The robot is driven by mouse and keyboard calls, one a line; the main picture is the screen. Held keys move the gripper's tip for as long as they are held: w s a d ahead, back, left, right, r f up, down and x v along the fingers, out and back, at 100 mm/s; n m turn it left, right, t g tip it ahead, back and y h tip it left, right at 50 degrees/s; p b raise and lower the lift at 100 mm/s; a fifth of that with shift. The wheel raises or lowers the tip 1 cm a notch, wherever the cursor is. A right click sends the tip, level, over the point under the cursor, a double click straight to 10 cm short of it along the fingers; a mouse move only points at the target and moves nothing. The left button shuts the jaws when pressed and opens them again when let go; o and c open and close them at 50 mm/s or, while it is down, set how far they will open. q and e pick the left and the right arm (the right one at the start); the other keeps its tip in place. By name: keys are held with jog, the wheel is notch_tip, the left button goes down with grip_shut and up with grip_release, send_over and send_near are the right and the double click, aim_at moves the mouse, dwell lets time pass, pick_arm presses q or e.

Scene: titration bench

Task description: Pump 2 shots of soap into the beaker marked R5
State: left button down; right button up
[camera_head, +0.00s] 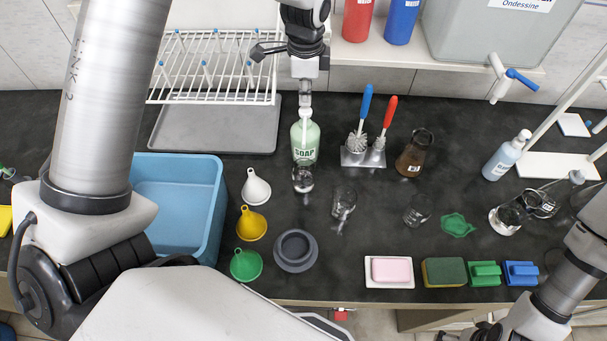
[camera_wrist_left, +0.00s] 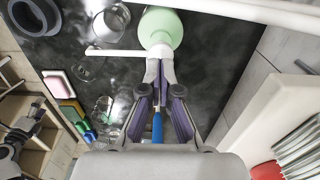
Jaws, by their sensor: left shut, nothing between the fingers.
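The green soap bottle (camera_head: 305,145), labelled SOAP, stands upright at the back middle of the bench. My left gripper (camera_head: 305,100) is above it, with its fingers shut and empty at the pump head. In the left wrist view the fingertips (camera_wrist_left: 160,72) are over the top of the bottle (camera_wrist_left: 163,24), and its white spout (camera_wrist_left: 108,51) points left. A clear glass beaker (camera_head: 302,181) stands just in front of the bottle, near the spout. Other glass vessels stand at the middle (camera_head: 343,203) and to the right (camera_head: 417,211). I cannot read an R5 mark on any.
A blue basin (camera_head: 214,215), funnels (camera_head: 255,188) and a grey round dish (camera_head: 295,251) are at left. A brush holder (camera_head: 363,156) and a brown flask (camera_head: 416,153) stand right of the bottle. A soap dish (camera_head: 389,285) and sponges (camera_head: 444,272) line the front edge.

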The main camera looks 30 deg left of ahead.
aim_at(305, 110)
pick_arm(q)
jog(key=shift+w+f, duration=0.1)
jog(key=shift+f, duration=0.1)
dwell(0.4)
jog(key=shift+f+b, duration=0.7)
jog(key=shift+f, duration=0.95)
notch_tip(305, 110, up, 4)
jog(key=p, duration=0.3)
jog(key=shift+f+p, duration=0.2)
jog(key=shift+p, duration=0.15)
jog(key=shift+f, duration=0.15)
